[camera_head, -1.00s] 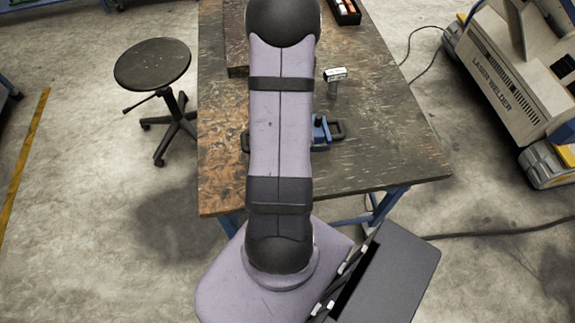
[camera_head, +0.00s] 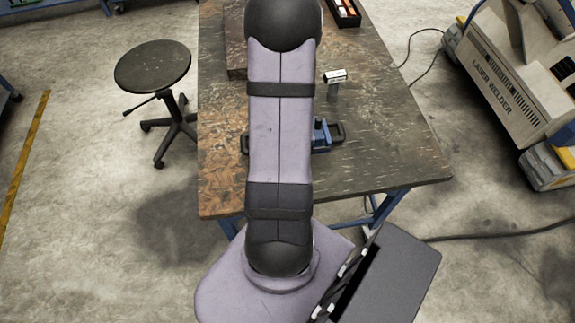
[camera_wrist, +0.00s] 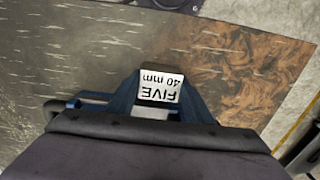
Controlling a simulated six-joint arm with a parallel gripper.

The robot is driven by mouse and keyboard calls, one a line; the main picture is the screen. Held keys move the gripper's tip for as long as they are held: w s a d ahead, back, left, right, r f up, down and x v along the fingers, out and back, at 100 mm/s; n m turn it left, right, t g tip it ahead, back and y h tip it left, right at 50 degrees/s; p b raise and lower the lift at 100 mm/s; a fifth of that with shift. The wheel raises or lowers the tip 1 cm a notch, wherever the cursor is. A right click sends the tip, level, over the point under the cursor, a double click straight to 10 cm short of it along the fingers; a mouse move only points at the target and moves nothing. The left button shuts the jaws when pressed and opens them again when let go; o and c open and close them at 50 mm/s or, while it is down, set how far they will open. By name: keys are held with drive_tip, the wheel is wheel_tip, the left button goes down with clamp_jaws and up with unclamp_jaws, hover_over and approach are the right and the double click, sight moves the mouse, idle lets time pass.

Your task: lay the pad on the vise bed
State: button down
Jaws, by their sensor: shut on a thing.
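The pad (camera_wrist: 159,86) shows in the wrist view as a small block with a white label reading "FIVE 40 mm", upside down. My gripper (camera_wrist: 158,92) is shut on it, with a blue piece at each side of the label; I cannot tell fully where fingers end and vise begins. The blue vise (camera_wrist: 92,99) lies behind and below, with a dark handle at its left. In the head view the vise (camera_head: 321,136) sits on the bench, partly hidden by my arm. My gripper and the pad are hidden there. Contact between pad and bed cannot be seen.
The dark worn bench (camera_head: 390,145) has free room right of the vise. A small stand with a white label (camera_head: 336,76) stands behind the vise. An open box (camera_head: 345,13) lies at the back. A stool (camera_head: 152,65) is left, a laser welder (camera_head: 505,85) right.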

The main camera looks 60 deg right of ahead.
drive_tip(key=shift+r+b, duration=0.35)
drive_tip(key=shift+r, duration=4.2)
drive_tip(key=shift+d, duration=0.1)
drive_tip(key=w+d+r+n, duration=0.3)
drive_tip(key=w+d+n, duration=0.3)
drive_tip(key=n, duration=1.2)
drive_tip(key=shift+d+r+b, duration=0.15)
drive_tip(key=shift+d+b, duration=0.3)
drive_tip(key=shift+d, duration=0.5)
drive_tip(key=shift+w, duration=0.1)
drive_tip(key=shift+f+p, duration=1.15)
drive_tip(key=shift+f, duration=3.9)
drive_tip(key=shift+f, duration=0.1)
